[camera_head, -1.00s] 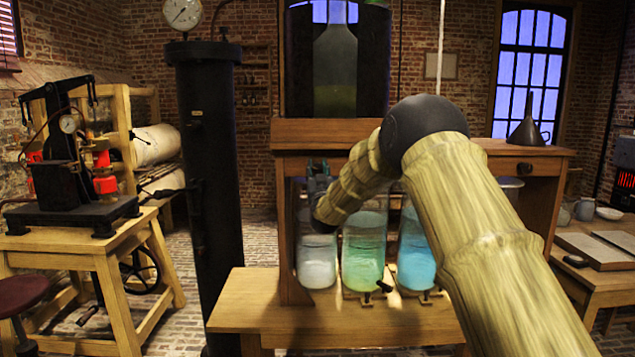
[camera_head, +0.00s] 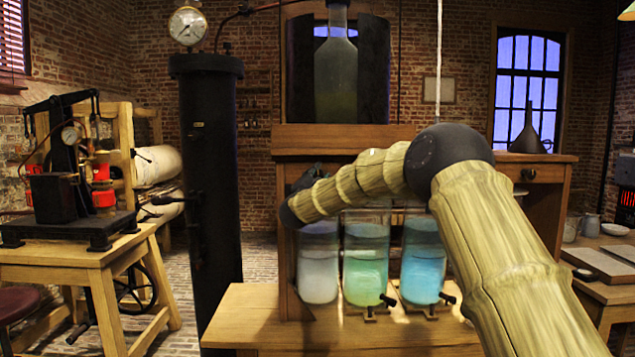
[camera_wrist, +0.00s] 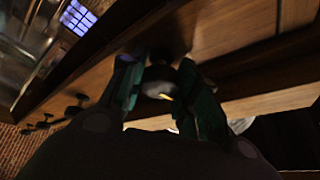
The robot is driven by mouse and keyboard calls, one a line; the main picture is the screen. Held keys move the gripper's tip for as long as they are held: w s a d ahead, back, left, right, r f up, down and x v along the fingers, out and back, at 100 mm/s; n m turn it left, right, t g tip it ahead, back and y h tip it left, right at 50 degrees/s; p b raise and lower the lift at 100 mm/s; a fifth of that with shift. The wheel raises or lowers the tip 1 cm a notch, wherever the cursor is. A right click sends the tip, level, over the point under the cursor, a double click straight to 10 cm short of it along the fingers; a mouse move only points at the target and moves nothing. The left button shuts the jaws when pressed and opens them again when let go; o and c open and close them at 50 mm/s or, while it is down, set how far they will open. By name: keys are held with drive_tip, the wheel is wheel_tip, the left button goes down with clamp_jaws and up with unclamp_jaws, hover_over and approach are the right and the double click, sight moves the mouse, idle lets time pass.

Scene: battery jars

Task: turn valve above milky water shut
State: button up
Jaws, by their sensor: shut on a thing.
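The jar of milky water (camera_head: 318,275) stands at the left of three jars in the head view, with whitish liquid in it. My gripper (camera_head: 306,180) is up by the wooden crosspiece above this jar, mostly hidden behind my own wrist. In the wrist view my gripper (camera_wrist: 163,92) has its two green fingers on either side of a dark round valve knob (camera_wrist: 160,75) with a small pale mark, and is shut on it. The valve itself is hidden in the head view, and its turn angle is hard to read.
A green jar (camera_head: 365,270) and a blue jar (camera_head: 423,270) stand to the right on the wooden bench (camera_head: 270,320). More dark knobs (camera_wrist: 75,106) line the wood in the wrist view. A black column (camera_head: 208,200) stands close on the left.

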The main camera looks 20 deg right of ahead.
drive_tip(key=shift+m+g+h+b, duration=0.35)
drive_tip(key=shift+m+g, duration=0.35)
drive_tip(key=shift+m, duration=0.7)
drive_tip(key=o, duration=1)
drive_tip(key=shift+d, duration=0.15)
drive_tip(key=shift+a, duration=0.2)
drive_tip(key=v, duration=1.2)
